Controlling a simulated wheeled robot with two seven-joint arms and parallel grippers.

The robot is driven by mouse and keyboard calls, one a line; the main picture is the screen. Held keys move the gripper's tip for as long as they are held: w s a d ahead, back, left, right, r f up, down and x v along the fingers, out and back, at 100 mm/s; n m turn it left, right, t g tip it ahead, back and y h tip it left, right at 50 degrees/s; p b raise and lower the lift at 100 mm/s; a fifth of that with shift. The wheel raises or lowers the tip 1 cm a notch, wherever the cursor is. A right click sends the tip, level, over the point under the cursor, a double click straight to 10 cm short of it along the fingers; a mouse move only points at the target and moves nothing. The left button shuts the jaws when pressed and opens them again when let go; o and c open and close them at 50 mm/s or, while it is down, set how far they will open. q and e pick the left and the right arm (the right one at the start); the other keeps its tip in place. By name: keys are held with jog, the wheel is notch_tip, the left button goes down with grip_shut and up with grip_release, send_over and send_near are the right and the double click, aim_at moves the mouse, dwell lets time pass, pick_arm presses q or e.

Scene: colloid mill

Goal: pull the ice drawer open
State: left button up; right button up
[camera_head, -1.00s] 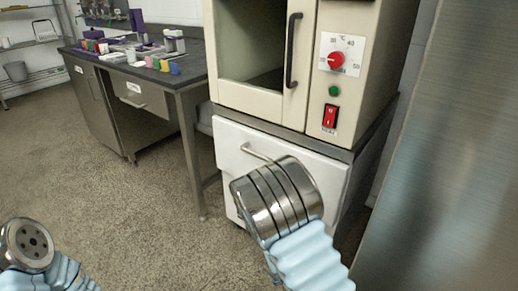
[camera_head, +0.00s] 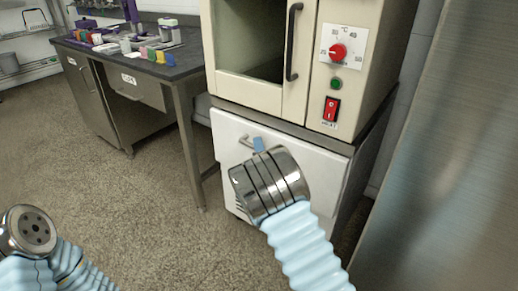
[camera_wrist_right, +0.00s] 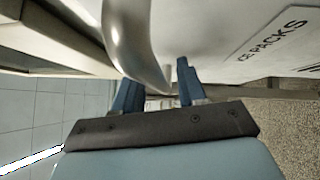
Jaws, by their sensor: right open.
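The ice drawer (camera_head: 322,172) is the white front below the cream cabinet, and it looks closed. Its metal bar handle (camera_head: 243,143) shows partly at the upper left of the front. In the right wrist view the handle (camera_wrist_right: 128,45) comes down large from the top, its lower end between my two blue fingers. My right gripper (camera_head: 259,145) is at the handle, with one blue fingertip showing there. In the wrist view the right gripper (camera_wrist_right: 158,88) is open, its fingers apart around the handle; contact is unclear. My left gripper's fingers are not in view.
The cream cabinet (camera_head: 250,92) with a dark vertical door handle (camera_head: 293,42) and red knob (camera_head: 338,51) stands directly above the drawer. A steel panel (camera_head: 440,170) closes the right side. A dark bench (camera_head: 185,66) stands left. Floor (camera_head: 150,205) before the drawer's left is clear.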

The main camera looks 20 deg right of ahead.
jog(key=shift+w, duration=0.1)
grip_shut()
jog(key=shift+a, duration=0.1)
dwell(0.3)
